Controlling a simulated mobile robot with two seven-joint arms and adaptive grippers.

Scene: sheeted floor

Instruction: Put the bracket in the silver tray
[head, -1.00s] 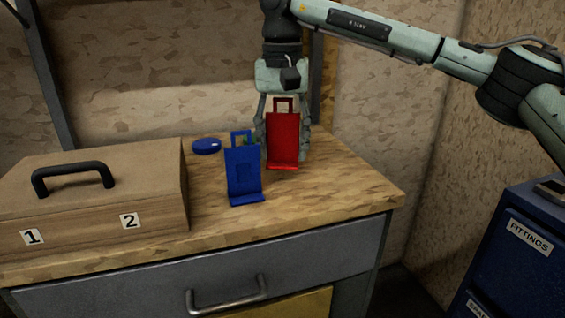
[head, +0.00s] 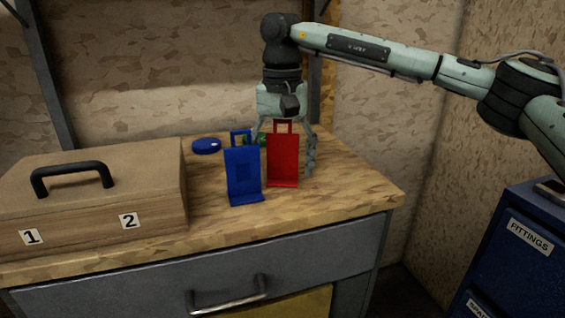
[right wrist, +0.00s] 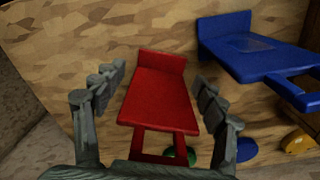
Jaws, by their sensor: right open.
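A red bracket (head: 283,155) stands upright on the wooden bench top, with a base lip and a loop at its top. It also shows in the right wrist view (right wrist: 160,95). A similar blue bracket (head: 243,175) stands just left of it and nearer the front; it also shows in the wrist view (right wrist: 250,58). My right gripper (head: 285,150) points down over the red bracket, fingers spread on either side with visible gaps in the wrist view (right wrist: 162,92). It is open. I see no silver tray. My left gripper is not in view.
A wooden box (head: 95,200) with a black handle and labels 1 and 2 fills the bench's left. A round blue item (head: 206,146) and a partly hidden green item (right wrist: 181,156) lie behind the brackets. The bench's right (head: 350,190) is clear. A blue cabinet (head: 520,245) stands right.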

